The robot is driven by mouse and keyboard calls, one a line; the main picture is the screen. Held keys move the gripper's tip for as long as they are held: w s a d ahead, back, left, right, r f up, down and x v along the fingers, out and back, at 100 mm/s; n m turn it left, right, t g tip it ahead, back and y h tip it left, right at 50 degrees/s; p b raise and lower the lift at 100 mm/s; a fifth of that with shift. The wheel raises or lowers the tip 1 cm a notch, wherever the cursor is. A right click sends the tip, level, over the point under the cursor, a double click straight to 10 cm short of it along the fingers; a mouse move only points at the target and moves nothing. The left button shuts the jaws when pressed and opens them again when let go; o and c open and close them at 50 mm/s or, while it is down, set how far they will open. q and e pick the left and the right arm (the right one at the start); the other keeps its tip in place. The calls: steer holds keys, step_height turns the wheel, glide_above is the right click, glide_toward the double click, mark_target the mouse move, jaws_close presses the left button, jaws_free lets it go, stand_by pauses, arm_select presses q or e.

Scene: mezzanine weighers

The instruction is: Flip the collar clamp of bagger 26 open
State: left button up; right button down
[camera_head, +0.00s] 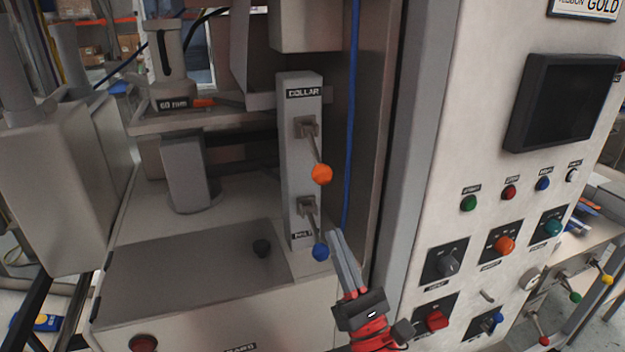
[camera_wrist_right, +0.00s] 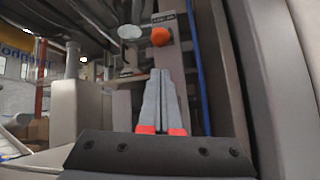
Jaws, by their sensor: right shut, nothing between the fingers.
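The collar clamp is a lever with an orange ball knob (camera_head: 321,173) on a grey post (camera_head: 301,150) labelled COLLAR. Its lever slants down and to the right from its pivot. The orange knob also shows in the right wrist view (camera_wrist_right: 160,36), above the fingertips. A second lever with a blue ball knob (camera_head: 320,252) hangs lower on the same post. My right gripper (camera_head: 335,236) is shut and empty, its fingertips just right of the blue knob and below the orange one. It appears apart from the orange knob. My left gripper is not in view.
A blue cable (camera_head: 352,120) runs vertically right of the post. The control cabinet (camera_head: 425,180), with a dark screen (camera_head: 563,102) and several knobs and buttons, stands at right.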

mark_target(317, 158)
steer(key=shift+s, duration=0.1)
steer(key=p+x, duration=0.5)
steer(key=x, duration=0.5)
stand_by(0.4)
